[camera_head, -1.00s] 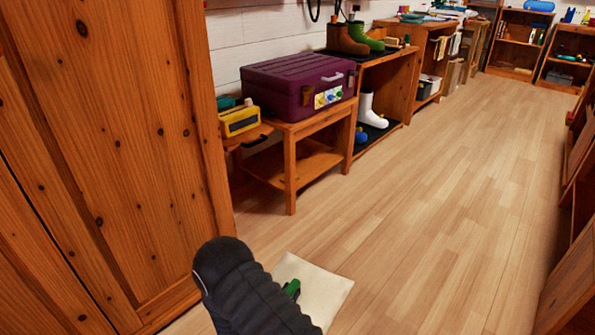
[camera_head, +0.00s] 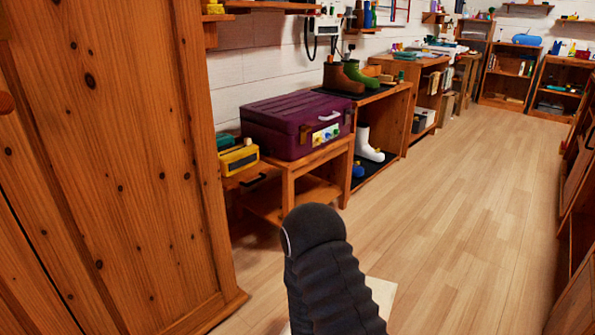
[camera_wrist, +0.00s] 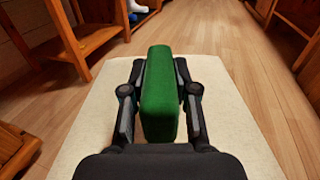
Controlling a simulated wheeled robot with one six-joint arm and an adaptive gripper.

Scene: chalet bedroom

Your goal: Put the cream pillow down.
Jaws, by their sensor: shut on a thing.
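The cream pillow (camera_wrist: 240,115) is a flat, pale square filling much of the lower wrist view. A green block-like grip (camera_wrist: 158,90) stands on its middle. My gripper (camera_wrist: 159,72) is shut on this green grip, with one finger along each side. In the head view my dark arm hides most of the pillow, and only a pale edge of it (camera_head: 381,294) shows to the arm's right. How high the pillow is above the floor cannot be told.
A tall wooden wardrobe (camera_head: 110,150) stands close on the left. A low wooden table (camera_head: 290,178) bears a purple case (camera_head: 285,130), with a boot shelf (camera_head: 398,120) beyond. Wooden furniture (camera_head: 575,290) lines the right edge. The plank floor (camera_head: 460,210) between is clear.

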